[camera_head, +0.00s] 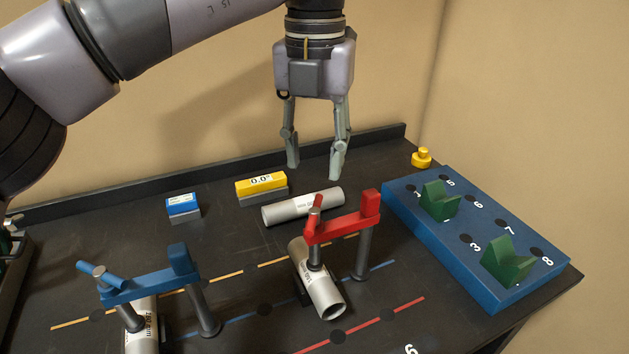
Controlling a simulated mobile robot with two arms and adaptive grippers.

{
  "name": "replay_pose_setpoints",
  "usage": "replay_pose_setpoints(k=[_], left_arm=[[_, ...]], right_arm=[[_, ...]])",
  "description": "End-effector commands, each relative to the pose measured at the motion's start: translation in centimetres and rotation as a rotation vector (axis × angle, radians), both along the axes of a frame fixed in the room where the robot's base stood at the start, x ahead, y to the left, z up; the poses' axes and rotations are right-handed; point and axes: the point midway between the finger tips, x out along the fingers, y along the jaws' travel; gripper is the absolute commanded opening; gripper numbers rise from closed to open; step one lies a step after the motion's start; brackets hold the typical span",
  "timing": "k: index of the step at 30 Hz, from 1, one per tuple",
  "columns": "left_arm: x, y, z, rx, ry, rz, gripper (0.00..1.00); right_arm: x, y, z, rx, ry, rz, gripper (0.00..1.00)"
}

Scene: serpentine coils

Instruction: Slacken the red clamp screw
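The red clamp (345,222) spans a grey tube (322,284) on the black bench, its bar resting on grey posts. Its red screw handle (316,206) stands at the left end of the bar, above a grey screw shaft that goes down to the tube. My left gripper (314,170) hangs above and behind the red clamp, pointing down, fingers apart and empty. It does not touch the clamp. My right gripper does not show.
A blue clamp (150,285) holds another tube at front left. A loose tube (302,207), a yellow gauge (261,184) and a small blue box (183,205) lie behind. At right are a blue board (480,240) with green V-blocks and a yellow knob (421,157).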

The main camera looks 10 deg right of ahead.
Motion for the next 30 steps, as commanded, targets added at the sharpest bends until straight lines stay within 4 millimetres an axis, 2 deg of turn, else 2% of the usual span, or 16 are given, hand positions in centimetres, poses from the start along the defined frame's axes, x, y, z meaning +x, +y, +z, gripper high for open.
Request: replay_pose_setpoints(k=[3, 6, 19, 23, 30], left_arm=[[0.1, 0.0, 1.7, 0.000, -0.002, 0.003, 0.39], [0.0, 0.0, 2.5, 0.001, 0.000, 0.001, 0.39], [0.0, 0.0, 3.3, 0.000, 0.001, 0.000, 0.39], [0.0, 0.0, 5.7, 0.000, 0.000, 0.001, 0.39], [0.0, 0.0, 13.0, 0.000, 0.001, 0.001, 0.39]], right_arm=[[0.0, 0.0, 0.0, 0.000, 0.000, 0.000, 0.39], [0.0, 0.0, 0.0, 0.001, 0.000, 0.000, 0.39], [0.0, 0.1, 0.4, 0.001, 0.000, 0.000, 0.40], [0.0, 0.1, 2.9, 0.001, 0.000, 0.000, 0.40], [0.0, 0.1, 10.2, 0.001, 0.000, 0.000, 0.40]])
